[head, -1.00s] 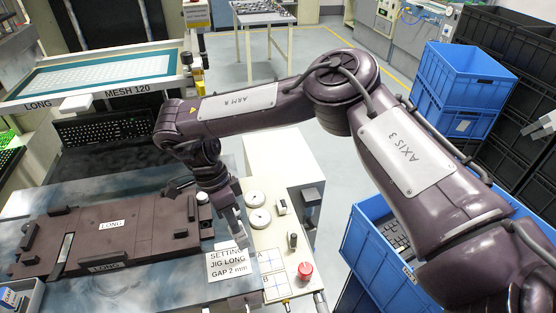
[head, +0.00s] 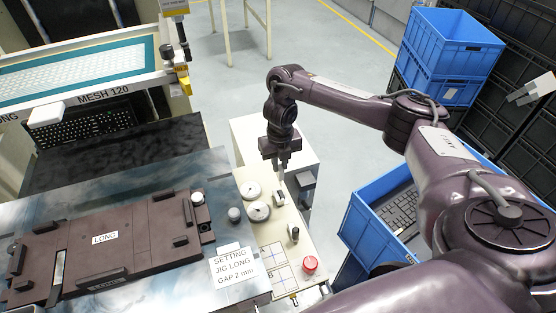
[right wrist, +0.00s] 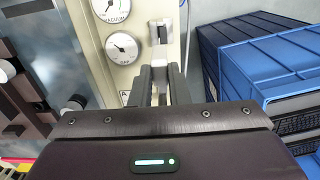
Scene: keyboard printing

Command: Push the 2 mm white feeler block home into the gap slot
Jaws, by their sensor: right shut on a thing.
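My right gripper (head: 283,167) is above the control panel in the head view, pointing down. Its fingers (right wrist: 160,88) are close together in the right wrist view. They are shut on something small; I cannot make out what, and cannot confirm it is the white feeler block. The dark brown setting jig (head: 130,232) marked LONG lies on the steel table at left. A white round knob (head: 197,197) stands at its right end. I cannot make out the gap slot clearly. A small white piece (head: 229,247) shows behind the "GAP 2 mm" sign (head: 233,267). My left gripper is not in view.
The panel (head: 250,180) carries gauges, switches and a red button (head: 310,263). A grey knob (head: 235,215) stands near the table's right edge. Blue crates (head: 450,55) are at right. A keyboard (head: 85,130) lies below the screen frame (head: 90,70).

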